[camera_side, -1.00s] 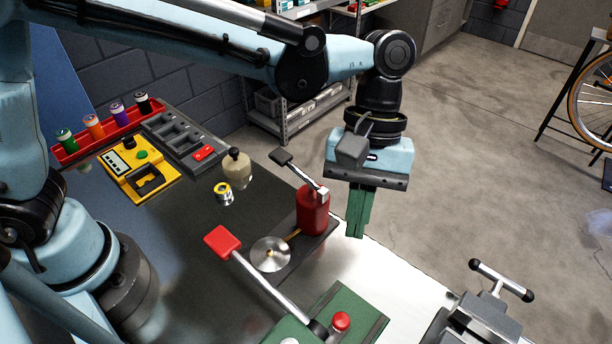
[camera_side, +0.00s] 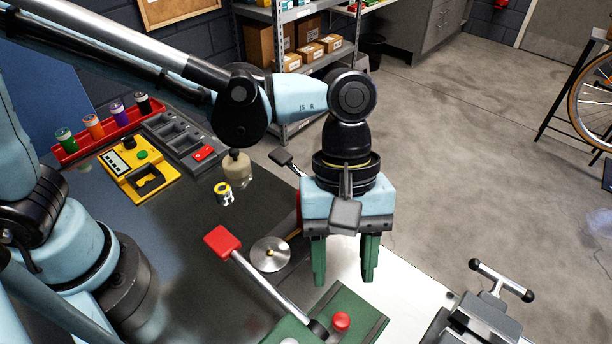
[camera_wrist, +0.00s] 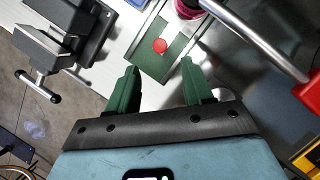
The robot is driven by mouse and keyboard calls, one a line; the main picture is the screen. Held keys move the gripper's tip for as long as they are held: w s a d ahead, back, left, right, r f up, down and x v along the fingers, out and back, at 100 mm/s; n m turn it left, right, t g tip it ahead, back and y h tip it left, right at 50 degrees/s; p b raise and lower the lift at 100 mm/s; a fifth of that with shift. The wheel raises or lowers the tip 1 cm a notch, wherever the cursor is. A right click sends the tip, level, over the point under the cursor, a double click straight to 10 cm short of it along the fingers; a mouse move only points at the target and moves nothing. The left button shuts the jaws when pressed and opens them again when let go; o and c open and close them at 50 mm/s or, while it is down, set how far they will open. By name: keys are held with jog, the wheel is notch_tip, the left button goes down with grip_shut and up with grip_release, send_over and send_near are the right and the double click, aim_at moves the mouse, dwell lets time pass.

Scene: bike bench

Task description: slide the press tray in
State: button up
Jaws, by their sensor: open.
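The press tray looks to be the green plate (camera_side: 362,310) with a red knob (camera_side: 341,321) at the bottom of the side view. The knob (camera_wrist: 159,46) also shows in the wrist view, on the green plate (camera_wrist: 150,62). A steel lever (camera_side: 272,283) with a red grip (camera_side: 222,241) rises from the press beside the knob. My gripper (camera_side: 343,274) is open and empty above and behind the plate. In the wrist view its green fingers (camera_wrist: 159,75) point toward the knob and stand apart. How far the tray sticks out is unclear.
A vise (camera_side: 480,320) stands at the right and shows in the wrist view (camera_wrist: 55,45). A silver disc (camera_side: 270,254) sits left of my gripper. A pale bottle (camera_side: 237,168), a small yellow tin (camera_side: 224,193) and a yellow device (camera_side: 138,177) stand farther left.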

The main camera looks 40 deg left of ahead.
aim_at(340, 318)
jog(key=x, duration=0.7)
jog(key=shift+s+f, duration=0.1)
jog(key=shift+f, duration=0.1)
jog(key=shift+c, duration=0.2)
grip_shut()
